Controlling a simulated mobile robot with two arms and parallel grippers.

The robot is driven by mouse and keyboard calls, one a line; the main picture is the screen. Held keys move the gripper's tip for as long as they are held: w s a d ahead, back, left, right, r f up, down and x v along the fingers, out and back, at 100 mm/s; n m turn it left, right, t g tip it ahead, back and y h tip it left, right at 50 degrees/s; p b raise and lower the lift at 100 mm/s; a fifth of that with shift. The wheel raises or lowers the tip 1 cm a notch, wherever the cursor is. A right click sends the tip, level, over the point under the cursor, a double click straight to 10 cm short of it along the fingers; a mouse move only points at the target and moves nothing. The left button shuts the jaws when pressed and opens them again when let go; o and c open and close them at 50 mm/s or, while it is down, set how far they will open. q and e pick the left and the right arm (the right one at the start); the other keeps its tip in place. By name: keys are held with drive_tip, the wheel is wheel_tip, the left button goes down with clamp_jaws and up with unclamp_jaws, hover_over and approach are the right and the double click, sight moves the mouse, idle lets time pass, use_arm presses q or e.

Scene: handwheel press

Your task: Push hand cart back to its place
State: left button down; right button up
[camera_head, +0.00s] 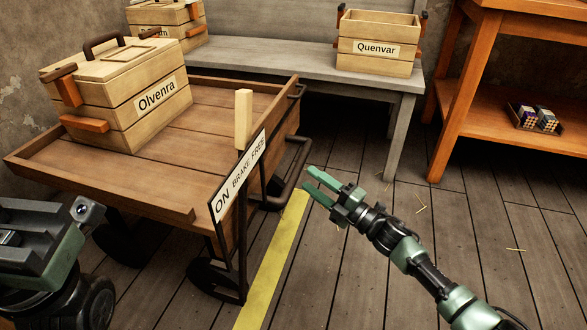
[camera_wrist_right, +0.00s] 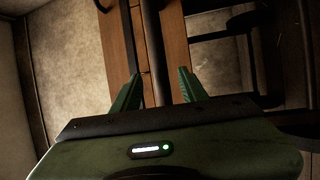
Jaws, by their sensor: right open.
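The wooden hand cart (camera_head: 215,115) stands at left in the head view, with a crate labelled Olvenra (camera_head: 125,100) on its deck. A dark metal push handle (camera_head: 297,165) sticks out at its right end. A brake lever with a pale wooden grip (camera_head: 243,118) stands upright behind a sign (camera_head: 238,176) reading ON, BRAKE, FREE; the grip is nearer the FREE end. My right gripper (camera_head: 308,179) is open beside the push handle. In the right wrist view, a dark bar (camera_wrist_right: 155,45) runs between the open fingers; I cannot tell whether they touch it.
A grey bench (camera_head: 300,68) behind the cart holds a crate labelled Quenvar (camera_head: 378,44) and another crate (camera_head: 165,24). An orange shelf unit (camera_head: 485,100) stands at right. A yellow strip (camera_head: 271,262) marks the floor beside the cart. The floor at right is mostly clear.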

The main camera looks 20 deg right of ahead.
sight(296, 170)
drive_tip(key=b+x, duration=0.2)
drive_tip(key=x, duration=0.4)
clamp_jaws()
idle(1.4)
